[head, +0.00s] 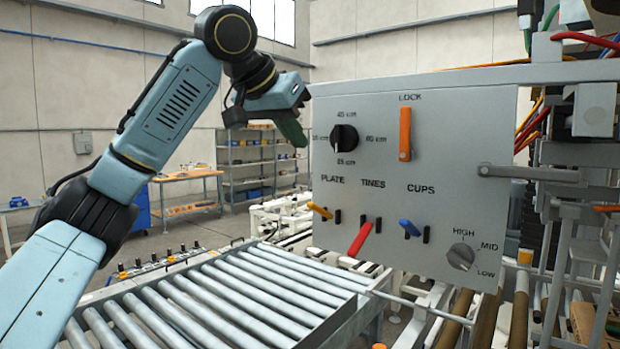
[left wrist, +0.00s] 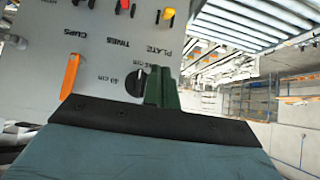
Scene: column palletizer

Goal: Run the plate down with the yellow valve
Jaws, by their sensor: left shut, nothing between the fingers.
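The grey control panel (head: 380,275) faces me at the right of the head view. The yellow valve (head: 320,211) is a short lever under the word PLATE at its lower left; its handle slants up to the left. It also shows at the top of the left wrist view (left wrist: 168,14). My left gripper (head: 292,132), with green fingers, is shut and empty. It is up at the panel's left edge, near the black dial and above the yellow valve, apart from the valve. Its fingers show in the left wrist view (left wrist: 161,88). The plate cannot be made out.
Beside the yellow valve are a red lever (head: 360,238) under TINES and a blue lever (head: 410,228) under CUPS. Above are a black dial (head: 344,138) and the orange LOCK lever (head: 405,134). A grey HIGH-MID-LOW knob (head: 462,256) is lower right. A roller conveyor (head: 215,295) lies below.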

